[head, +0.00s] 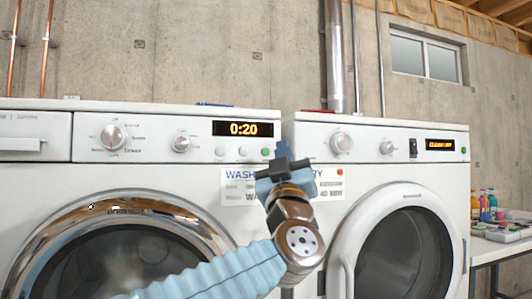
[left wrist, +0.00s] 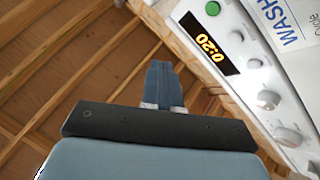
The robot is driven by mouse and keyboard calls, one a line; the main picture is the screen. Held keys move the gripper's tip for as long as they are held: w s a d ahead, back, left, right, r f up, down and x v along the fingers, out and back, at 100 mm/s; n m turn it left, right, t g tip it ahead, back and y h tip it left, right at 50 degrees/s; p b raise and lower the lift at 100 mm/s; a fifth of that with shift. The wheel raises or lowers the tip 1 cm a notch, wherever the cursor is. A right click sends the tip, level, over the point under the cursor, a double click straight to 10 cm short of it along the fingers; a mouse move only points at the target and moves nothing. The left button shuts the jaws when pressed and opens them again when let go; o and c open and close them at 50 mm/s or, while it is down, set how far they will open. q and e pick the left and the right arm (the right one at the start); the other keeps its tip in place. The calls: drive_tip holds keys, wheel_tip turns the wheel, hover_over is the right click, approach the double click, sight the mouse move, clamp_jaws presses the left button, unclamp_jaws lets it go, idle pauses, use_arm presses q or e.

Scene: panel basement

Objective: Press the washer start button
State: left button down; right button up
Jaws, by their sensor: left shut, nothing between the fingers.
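The washer (head: 150,175) is the left machine, with an amber display (head: 243,129) reading 0:20. A small green button (head: 265,152) sits below the display's right end. In the left wrist view the green button (left wrist: 213,8) is at the top edge, beside the display (left wrist: 205,47). My left gripper (head: 282,150) is shut and empty, its tips just right of the green button in the head view. In the left wrist view the closed fingers (left wrist: 162,85) point up the picture, apart from the panel. I cannot tell their depth from the button. My right gripper is not in view.
The dryer (head: 400,170) stands to the right with its own dials and an amber display (head: 440,145). A paper label (head: 235,187) is on the front behind my arm. A table (head: 500,235) with bottles is at the far right. A metal duct (head: 334,60) rises behind.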

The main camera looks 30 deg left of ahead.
sight(266, 152)
use_arm(q)
drive_tip(key=shift+w+a+f+p, duration=0.1)
drive_tip(key=shift+w+a+p, duration=0.25)
drive_tip(key=shift+w+a, duration=1.25)
drive_tip(key=shift+w+a+p, duration=0.3)
drive_tip(key=shift+w+a, duration=1.05)
drive_tip(key=shift+a, duration=0.4)
drive_tip(key=shift+a, duration=0.1)
drive_tip(key=shift+w+a, duration=0.2)
drive_tip(key=shift+w, duration=0.05)
